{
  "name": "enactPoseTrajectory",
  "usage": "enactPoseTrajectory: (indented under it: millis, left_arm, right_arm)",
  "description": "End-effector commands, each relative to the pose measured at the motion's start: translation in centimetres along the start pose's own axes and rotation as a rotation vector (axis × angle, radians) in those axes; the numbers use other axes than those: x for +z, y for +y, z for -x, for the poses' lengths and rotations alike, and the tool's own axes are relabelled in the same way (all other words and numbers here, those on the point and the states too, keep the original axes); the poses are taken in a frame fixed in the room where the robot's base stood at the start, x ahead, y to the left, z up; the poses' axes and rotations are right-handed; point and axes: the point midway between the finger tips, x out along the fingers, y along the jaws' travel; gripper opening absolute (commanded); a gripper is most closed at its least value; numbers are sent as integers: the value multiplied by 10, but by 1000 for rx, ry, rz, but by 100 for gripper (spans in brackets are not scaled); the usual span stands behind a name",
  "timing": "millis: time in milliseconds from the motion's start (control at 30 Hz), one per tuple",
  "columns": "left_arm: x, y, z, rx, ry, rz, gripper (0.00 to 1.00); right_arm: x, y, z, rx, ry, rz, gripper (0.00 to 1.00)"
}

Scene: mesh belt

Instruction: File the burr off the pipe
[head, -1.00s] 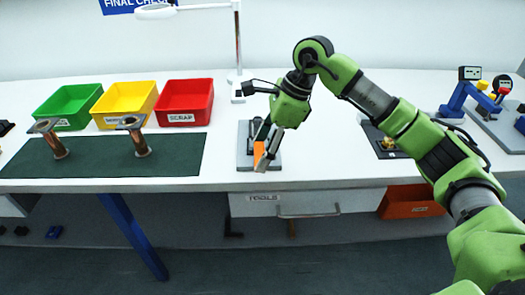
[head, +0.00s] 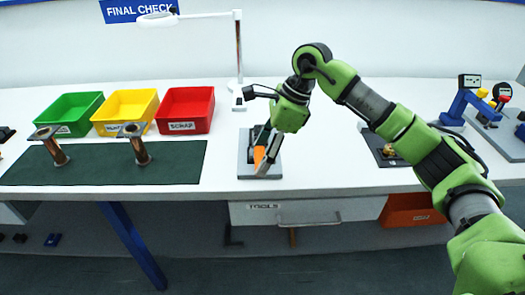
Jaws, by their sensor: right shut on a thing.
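Two copper-coloured pipes with flat grey flanges on top stand on the green mat (head: 105,176) at the left: a left pipe (head: 54,151) and a right pipe (head: 139,151). Both look tilted in the picture, and no burr can be made out at this size. My right gripper (head: 265,160) points down over the grey plate (head: 246,168) at the middle of the bench. It is shut on an orange-ended tool (head: 259,155), perhaps the file. My gripper hides part of the tool, and I cannot tell if it touches the plate. My left gripper is not in view.
Green (head: 65,128), yellow (head: 122,128) and red (head: 182,127) bins stand behind the mat. A white lamp (head: 238,60) rises beside them. A blue fixture (head: 460,107) stands at the right. An orange bin (head: 411,210) is below the bench. Bench between plate and mat is clear.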

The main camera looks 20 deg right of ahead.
Motion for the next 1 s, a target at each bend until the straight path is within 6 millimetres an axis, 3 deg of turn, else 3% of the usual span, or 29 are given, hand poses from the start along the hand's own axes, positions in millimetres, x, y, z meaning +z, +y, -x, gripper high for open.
enactPoseTrajectory:
  millis: [1000]
  left_arm:
    - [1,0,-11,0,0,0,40]
  right_arm:
    - [0,39,1,0,-1,-1,37]
